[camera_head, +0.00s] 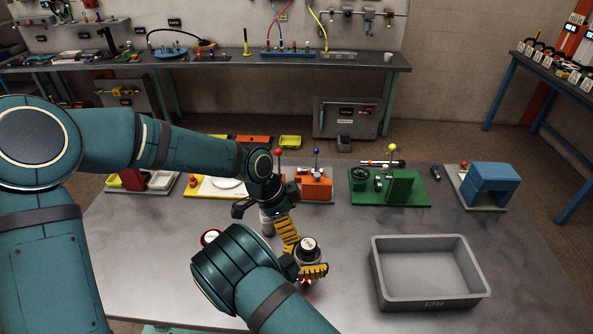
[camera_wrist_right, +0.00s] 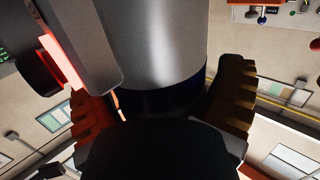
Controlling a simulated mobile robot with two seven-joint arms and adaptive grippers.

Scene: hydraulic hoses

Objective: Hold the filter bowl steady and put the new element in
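In the head view my right gripper (camera_head: 311,271) is at a dark-topped canister (camera_head: 308,245) with a white label, near the table's middle. In the right wrist view a silver cylinder with a black lower band (camera_wrist_right: 165,50) fills the space between the right fingers, which appear closed on the band. I cannot tell whether it is the filter bowl or the element. My left gripper (camera_head: 270,222) is just behind and left of the canister, one yellow finger close to it. A pale cylinder (camera_head: 267,224) shows partly beside that finger; whether it is held is unclear.
An empty grey bin (camera_head: 385,293) stands on the table at right. A red-ringed item (camera_head: 210,237) is partly hidden behind my right forearm. Orange (camera_head: 317,186), green (camera_head: 408,190) and blue (camera_head: 490,183) fixtures line the back edge. The tabletop between them and the bin is clear.

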